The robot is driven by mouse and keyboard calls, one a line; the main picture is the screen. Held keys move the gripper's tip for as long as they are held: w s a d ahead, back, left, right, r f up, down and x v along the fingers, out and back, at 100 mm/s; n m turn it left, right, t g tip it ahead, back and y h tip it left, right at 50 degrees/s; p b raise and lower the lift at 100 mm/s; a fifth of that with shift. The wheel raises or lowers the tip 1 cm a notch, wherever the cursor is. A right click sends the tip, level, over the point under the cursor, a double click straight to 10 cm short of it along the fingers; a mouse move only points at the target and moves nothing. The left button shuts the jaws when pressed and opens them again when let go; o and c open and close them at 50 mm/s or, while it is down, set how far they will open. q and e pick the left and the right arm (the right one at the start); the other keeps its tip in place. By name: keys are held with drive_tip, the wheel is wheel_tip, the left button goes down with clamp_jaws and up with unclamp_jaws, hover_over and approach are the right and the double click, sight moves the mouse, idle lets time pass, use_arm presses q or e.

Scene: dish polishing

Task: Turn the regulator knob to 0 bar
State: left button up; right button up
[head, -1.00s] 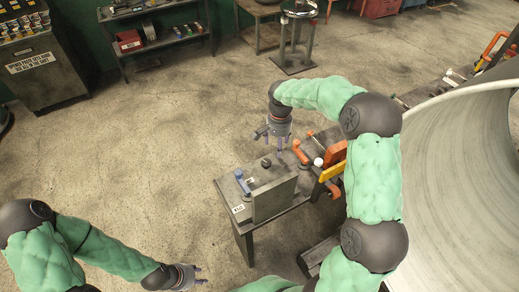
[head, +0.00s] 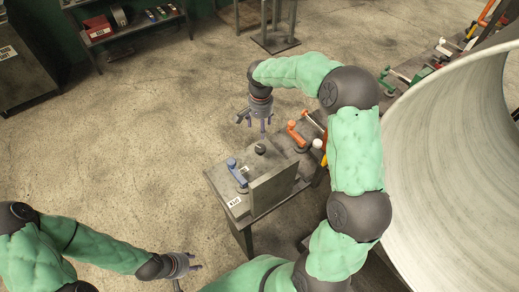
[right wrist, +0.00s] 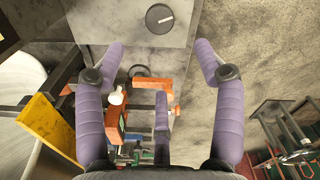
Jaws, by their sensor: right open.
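The regulator knob (head: 260,148) is small, round and black, on the grey metal box (head: 272,190) on a small bench. In the right wrist view the knob (right wrist: 159,18) is at the top edge with a pale pointer line, running right and slightly up. No scale or pressure reading is legible. My right gripper (head: 253,123) is open and empty, just behind the knob in the head view and apart from it. Its spread purple fingers (right wrist: 160,62) have the knob beyond their tips. My left gripper (head: 190,270) is at the lower left, empty with its fingers apart, away from the bench.
A blue-handled part (head: 236,171) sits beside the box. An orange-handled clamp (head: 297,134) stands close to the right of my right gripper. A large pale curved shell (head: 450,170) fills the right side. Open concrete floor (head: 130,160) lies left of the bench.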

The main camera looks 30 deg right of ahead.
sight(260, 148)
wheel_tip(260, 148, down, 13)
drive_tip(key=b, duration=0.2)
drive_tip(key=shift+r+b, duration=0.15)
drive_tip(key=shift+b, duration=0.25)
use_arm(q)
wheel_tip(260, 148, down, 4)
drive_tip(key=shift+r, duration=0.2)
use_arm(e)
drive_tip(key=c, duration=1.1)
